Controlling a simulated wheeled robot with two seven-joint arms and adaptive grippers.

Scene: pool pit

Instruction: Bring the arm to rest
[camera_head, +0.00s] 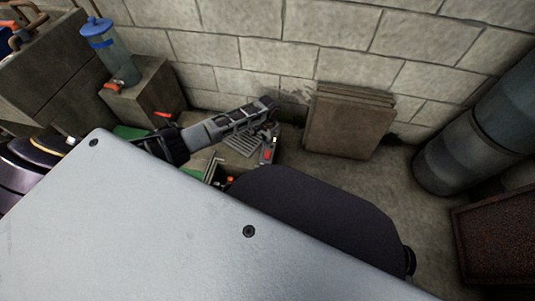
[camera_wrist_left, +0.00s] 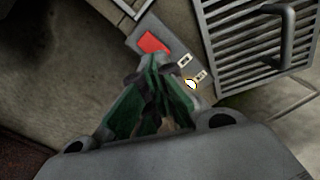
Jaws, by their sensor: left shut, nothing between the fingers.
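My left arm comes in from the left in the head view, and its gripper (camera_head: 268,108) reaches out toward the block wall. In the left wrist view the gripper's green-padded fingers (camera_wrist_left: 150,78) come together at the tips, shut with nothing held. Behind the fingertips is a grey panel with a red patch (camera_wrist_left: 153,43) and small pale marks. A slatted metal grille (camera_wrist_left: 255,45) with a dark bar lies beside it. I cannot tell whether the fingertips touch the panel. My right gripper is in neither view.
Brown slabs (camera_head: 348,122) lean on the block wall (camera_head: 315,45). A grey pipe (camera_head: 455,155) stands at the right, above a rusty box (camera_head: 495,235). A blue-capped canister (camera_head: 110,50) stands on a concrete block (camera_head: 150,95) at the left. Bare floor (camera_head: 400,175) lies before the slabs.

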